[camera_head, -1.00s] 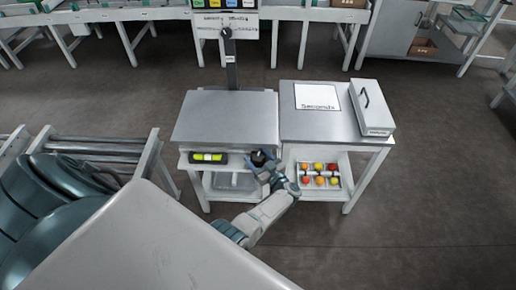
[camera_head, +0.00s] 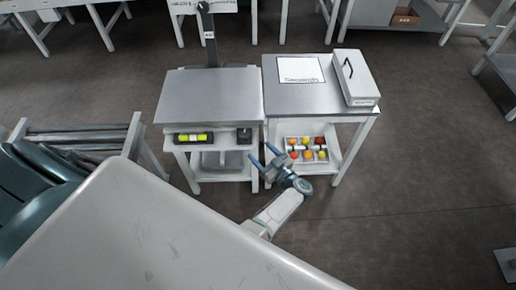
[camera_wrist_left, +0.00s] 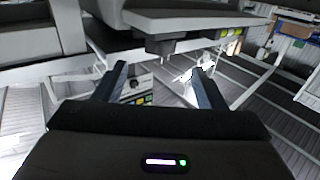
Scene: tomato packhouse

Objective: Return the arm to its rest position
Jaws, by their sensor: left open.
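My left gripper (camera_head: 263,155) is open and empty in the head view, its two blue fingers pointing up and left. It is in front of the gap between the weighing table and the neighbouring table. In the left wrist view, the open fingers (camera_wrist_left: 160,72) have nothing between them. A small black part (camera_head: 244,135) sits on the front of the weighing table, apart from the fingers. My right gripper is not in view.
The weighing table (camera_head: 208,97) has a lit yellow-green display (camera_head: 193,138). A roller conveyor (camera_head: 75,137) stands left.

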